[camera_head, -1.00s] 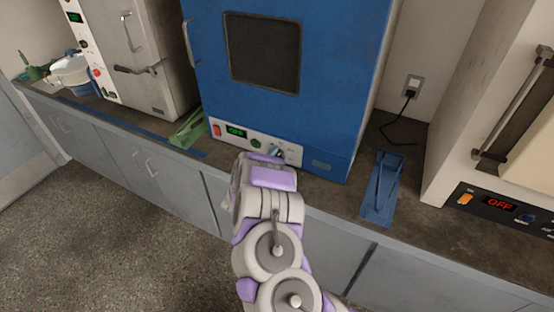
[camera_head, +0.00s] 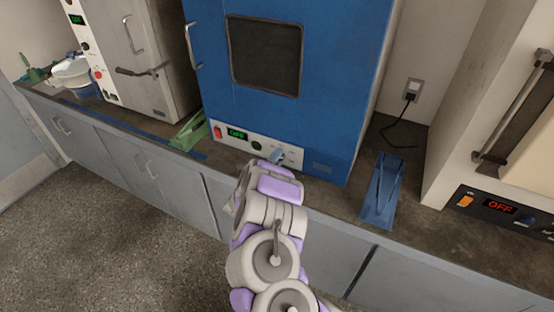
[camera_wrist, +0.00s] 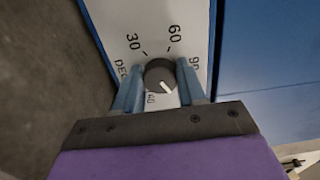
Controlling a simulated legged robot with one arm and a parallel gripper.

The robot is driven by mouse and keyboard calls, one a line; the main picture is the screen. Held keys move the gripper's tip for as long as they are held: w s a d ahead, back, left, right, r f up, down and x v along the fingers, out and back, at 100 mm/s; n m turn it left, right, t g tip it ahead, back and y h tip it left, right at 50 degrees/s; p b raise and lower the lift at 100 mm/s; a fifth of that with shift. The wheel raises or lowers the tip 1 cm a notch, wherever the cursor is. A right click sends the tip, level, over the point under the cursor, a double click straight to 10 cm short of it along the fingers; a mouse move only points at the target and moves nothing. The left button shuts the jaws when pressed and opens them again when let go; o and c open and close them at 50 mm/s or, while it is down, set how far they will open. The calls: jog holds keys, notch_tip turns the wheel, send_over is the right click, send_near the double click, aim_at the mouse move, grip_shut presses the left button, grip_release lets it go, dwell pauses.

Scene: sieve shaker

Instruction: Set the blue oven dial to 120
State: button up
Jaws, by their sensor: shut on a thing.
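The blue oven (camera_head: 310,100) stands on the counter, with a white control panel (camera_head: 232,145) along its lower front. In the wrist view its round dark dial (camera_wrist: 158,74) sits between the two blue fingers of my gripper (camera_wrist: 159,71), which is shut on it. The dial's white mark points to the lower right in that view, clockwise past the 90 label. Labels 30, 60 and 90 show around it; 90 is partly covered, and any label by the mark is hidden behind a finger. In the head view my gripper (camera_head: 276,155) reaches the panel and mostly hides the dial.
The panel has a red switch (camera_head: 217,132) and a green display (camera_head: 237,134) that seems to read OFF. A green object (camera_head: 188,131) lies left of the oven, a blue one (camera_head: 382,190) right of it. A beige oven (camera_head: 125,55) and another appliance (camera_head: 490,120) flank them.

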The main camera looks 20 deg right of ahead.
jog(key=shift+s+d+f, duration=0.1)
jog(key=shift+s+f, duration=0.15)
jog(key=shift+f, duration=0.15)
jog(key=o, duration=1.1)
jog(key=shift+r, duration=0.15)
jog(key=shift+w+r, duration=0.1)
jog(key=shift+p+v, duration=1.55)
jog(key=shift+v, duration=7.3)
